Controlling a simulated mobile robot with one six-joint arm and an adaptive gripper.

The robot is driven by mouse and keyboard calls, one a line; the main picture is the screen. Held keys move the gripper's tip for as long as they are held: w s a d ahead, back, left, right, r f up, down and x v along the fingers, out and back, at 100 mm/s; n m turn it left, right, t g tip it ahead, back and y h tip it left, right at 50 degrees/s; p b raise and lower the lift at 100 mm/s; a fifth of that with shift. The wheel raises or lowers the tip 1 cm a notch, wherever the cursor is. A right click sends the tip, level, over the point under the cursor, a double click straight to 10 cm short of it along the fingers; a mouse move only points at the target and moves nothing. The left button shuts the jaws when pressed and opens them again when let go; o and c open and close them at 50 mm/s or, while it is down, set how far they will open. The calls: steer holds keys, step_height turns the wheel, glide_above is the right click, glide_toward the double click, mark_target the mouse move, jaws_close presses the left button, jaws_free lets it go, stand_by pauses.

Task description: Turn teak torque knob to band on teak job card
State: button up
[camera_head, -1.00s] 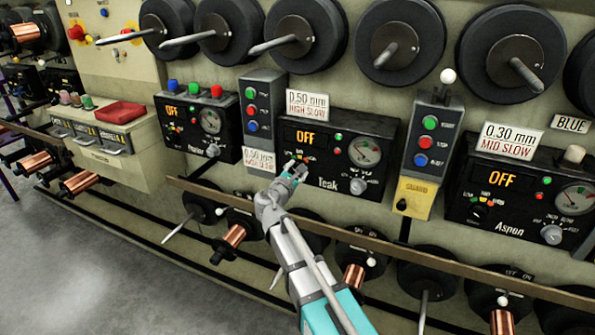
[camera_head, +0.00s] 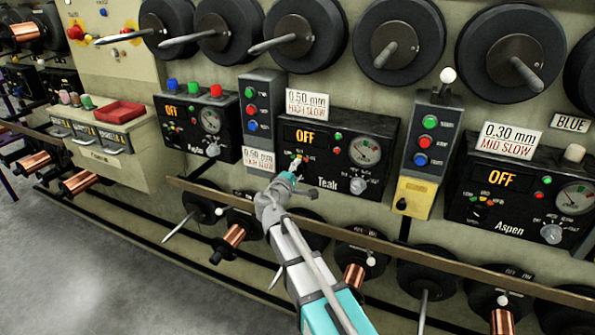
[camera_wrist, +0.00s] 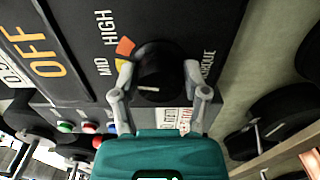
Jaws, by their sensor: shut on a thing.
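The Teak box (camera_head: 300,185) is black, with an unlit-looking dial and an orange OFF display (camera_head: 311,137). The Teak job card (camera_head: 307,104) above it reads 0.50 mm, HIGH SLOW. My gripper (camera_head: 293,168) is at the box's lower left. In the wrist view my gripper (camera_wrist: 160,92) has one finger on each side of the black torque knob (camera_wrist: 157,68) and is shut on it. A white mark on the knob points left in that view. MID and HIGH labels (camera_wrist: 112,38) and an orange band (camera_wrist: 125,47) show beside it; other labels are partly hidden.
A second white card (camera_head: 258,160) hangs left of the Teak box. A button box (camera_head: 262,105) stands left and a button box with a yellow base (camera_head: 432,140) right. A wooden rail (camera_head: 400,240) runs below, with spools under it.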

steer(key=m, duration=0.5)
stand_by(0.4)
steer(key=o, duration=1.1)
steer(key=shift+o, duration=0.2)
steer(key=shift+s, duration=0.1)
steer(key=v, duration=1.1)
steer(key=shift+s+a, duration=0.15)
steer(key=shift+s, duration=0.25)
